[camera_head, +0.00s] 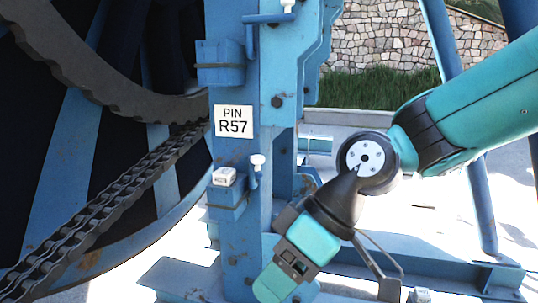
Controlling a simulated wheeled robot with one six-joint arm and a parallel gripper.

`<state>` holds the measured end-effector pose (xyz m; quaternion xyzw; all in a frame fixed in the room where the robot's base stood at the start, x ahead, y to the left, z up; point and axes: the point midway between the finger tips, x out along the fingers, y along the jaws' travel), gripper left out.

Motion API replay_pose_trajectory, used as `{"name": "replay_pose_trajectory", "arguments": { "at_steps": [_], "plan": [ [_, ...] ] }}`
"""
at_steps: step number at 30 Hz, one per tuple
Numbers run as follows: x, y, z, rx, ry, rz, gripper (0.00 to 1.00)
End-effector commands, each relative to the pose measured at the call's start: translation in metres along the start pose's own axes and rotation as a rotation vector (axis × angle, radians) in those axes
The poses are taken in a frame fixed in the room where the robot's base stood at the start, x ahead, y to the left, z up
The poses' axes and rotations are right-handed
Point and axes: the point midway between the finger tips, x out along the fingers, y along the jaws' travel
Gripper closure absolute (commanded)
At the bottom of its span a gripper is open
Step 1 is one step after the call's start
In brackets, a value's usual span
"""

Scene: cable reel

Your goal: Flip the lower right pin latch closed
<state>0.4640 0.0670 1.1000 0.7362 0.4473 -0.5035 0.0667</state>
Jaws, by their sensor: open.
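The lower pin latch on the blue upright shows as a small bent blue handle with a white knob (257,162). Its knob points up, just below the PIN R57 label. Beside it on the left is a blue bracket block (226,200) with a white piece on top. My gripper (330,283) is open, below and to the right of this latch. It points downward, apart from the latch, with its teal and black housing in front of the post. I see nothing held.
An upper latch (268,18) with a white tip sits higher on the same post. A large reel with a chain (120,190) fills the left side. Blue base beams (450,268) and a slanted strut stand at right. Grass and a stone wall are behind.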

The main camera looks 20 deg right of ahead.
Motion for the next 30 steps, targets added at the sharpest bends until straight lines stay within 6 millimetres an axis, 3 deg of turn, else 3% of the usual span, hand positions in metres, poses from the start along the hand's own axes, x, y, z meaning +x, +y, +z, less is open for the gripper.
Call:
{"name": "replay_pose_trajectory", "arguments": {
  "at_steps": [1, 2, 6, 9, 12, 15, 18, 30],
  "plan": [
    [0.003, 0.027, -0.017, -0.025, 0.115, -0.023, 0.42],
    [0.001, 0.042, -0.029, -0.056, 0.199, -0.030, 0.42],
    [-0.034, 0.121, -0.068, -0.166, 0.605, 0.051, 0.42],
    [-0.070, 0.174, -0.074, -0.199, 0.833, 0.182, 0.42],
    [-0.100, 0.210, -0.070, -0.209, 0.976, 0.302, 0.42],
    [-0.115, 0.227, -0.069, -0.212, 1.040, 0.367, 0.42],
    [-0.116, 0.231, -0.077, -0.217, 1.055, 0.382, 0.42],
    [-0.078, 0.243, -0.155, -0.221, 1.050, 0.376, 0.42]
  ]
}}
